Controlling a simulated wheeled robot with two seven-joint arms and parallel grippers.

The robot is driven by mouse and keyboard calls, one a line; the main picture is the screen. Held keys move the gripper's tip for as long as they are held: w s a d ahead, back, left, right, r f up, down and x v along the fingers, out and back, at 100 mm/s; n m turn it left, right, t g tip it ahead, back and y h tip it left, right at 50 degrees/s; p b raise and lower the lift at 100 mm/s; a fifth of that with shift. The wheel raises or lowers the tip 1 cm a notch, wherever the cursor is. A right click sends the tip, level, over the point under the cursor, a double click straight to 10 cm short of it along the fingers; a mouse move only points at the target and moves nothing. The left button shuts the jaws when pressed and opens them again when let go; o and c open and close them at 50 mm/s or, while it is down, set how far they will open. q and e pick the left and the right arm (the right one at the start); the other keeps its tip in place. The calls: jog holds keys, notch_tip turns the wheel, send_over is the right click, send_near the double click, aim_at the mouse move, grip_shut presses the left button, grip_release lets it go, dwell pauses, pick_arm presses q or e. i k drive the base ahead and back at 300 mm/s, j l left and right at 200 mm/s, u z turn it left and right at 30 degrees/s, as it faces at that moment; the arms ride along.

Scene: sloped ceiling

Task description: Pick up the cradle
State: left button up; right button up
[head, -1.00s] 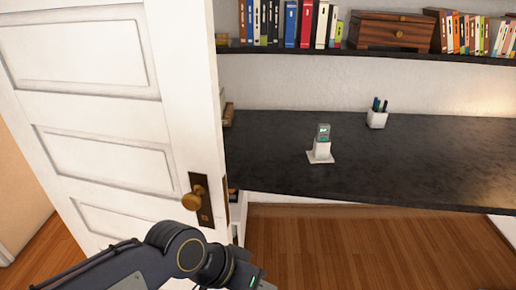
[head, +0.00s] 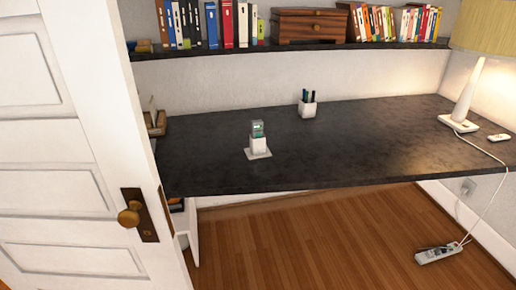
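The cradle (head: 258,146) is a small white stand on a flat square base, with a grey device showing a green-lit face seated upright in it. It stands on the dark desk (head: 380,140), left of the desk's middle and a little back from the front edge. Neither of my grippers shows in the head view, so nothing is seen touching the cradle.
An open white door (head: 70,160) with a brass knob (head: 129,215) stands at the left, near the desk's left end. A pen cup (head: 307,108) sits behind the cradle. A lamp (head: 465,100) stands at the right. A power strip (head: 438,253) lies on the wooden floor.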

aim_at(258, 149)
jog(key=i+l+u, duration=0.1)
jog(key=u, duration=0.35)
jog(key=l+u, duration=0.1)
jog(key=u, duration=0.3)
jog(key=i+l+u, duration=0.1)
jog(key=u, duration=0.35)
jog(key=i+l+u, duration=0.1)
jog(key=l+u, duration=0.3)
jog(key=l, duration=0.45)
jog(key=l+u, duration=0.35)
jog(key=l, duration=0.45)
jog(key=k+l, duration=0.1)
jog(key=l, duration=0.65)
